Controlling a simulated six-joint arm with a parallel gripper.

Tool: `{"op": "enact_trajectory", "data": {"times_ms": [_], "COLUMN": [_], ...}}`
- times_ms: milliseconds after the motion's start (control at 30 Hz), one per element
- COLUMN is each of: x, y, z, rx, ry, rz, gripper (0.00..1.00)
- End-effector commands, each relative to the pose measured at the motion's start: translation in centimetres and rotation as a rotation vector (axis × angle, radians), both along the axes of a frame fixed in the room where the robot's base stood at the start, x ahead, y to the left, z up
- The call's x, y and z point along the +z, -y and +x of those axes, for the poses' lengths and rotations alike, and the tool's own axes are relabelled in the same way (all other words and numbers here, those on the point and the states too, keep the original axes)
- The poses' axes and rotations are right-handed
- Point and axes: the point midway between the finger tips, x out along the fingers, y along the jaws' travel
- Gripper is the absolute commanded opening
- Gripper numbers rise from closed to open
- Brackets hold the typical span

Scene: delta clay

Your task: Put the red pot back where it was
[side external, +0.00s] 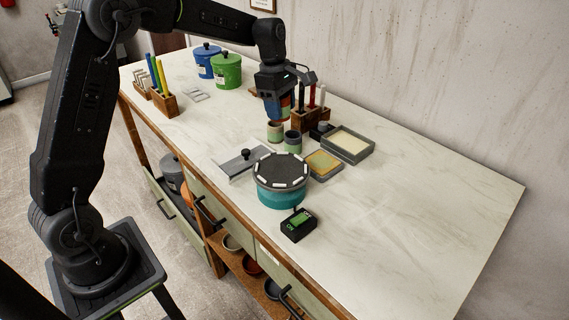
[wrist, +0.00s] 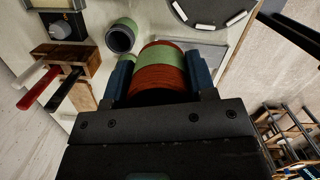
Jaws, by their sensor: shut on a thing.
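The red pot with a broad pale green band (wrist: 160,66) is held between the two blue fingers of my gripper (wrist: 160,80) in the wrist view. In the side view my gripper (side external: 279,110) hangs over the far middle of the worktop, just left of the tool block. Only a small orange-red part of the pot (side external: 286,102) shows there between the fingers. Two small pots, a green-and-brown one (side external: 275,131) and a dark grey-green one (side external: 293,142), stand on the worktop just below. Whether the held pot touches anything cannot be told.
The wooden tool block (side external: 311,119) with upright handles stands close right of my gripper. A round turntable (side external: 281,170), a yellow-topped tray (side external: 324,162) and a pale tray (side external: 348,145) lie nearer. Blue (side external: 207,62) and green (side external: 227,71) canisters stand behind left. The worktop's right end is clear.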

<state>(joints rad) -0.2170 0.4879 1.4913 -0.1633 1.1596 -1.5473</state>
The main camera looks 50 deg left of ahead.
Motion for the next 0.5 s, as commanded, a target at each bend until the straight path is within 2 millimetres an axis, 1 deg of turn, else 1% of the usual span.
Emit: {"op": "enact_trajectory", "data": {"times_ms": [33,100,233,300,400,500], "x": [1.0,1.7,2.5,2.7,2.8,2.7], "y": [-0.9,-1.6,-2.5,-2.8,-3.0,-2.8], "z": [-1.8,-4.1,-7.7,-9.1,-10.5,-11.0], "rx": [0.025,0.053,0.094,0.111,0.128,0.133], "ry": [0.004,0.003,0.003,0.001,0.001,-0.001], "rz": [0.001,0.001,0.001,0.000,0.000,0.000], "gripper": [0.33,0.33,0.33,0.33,0.33,0.33]}}
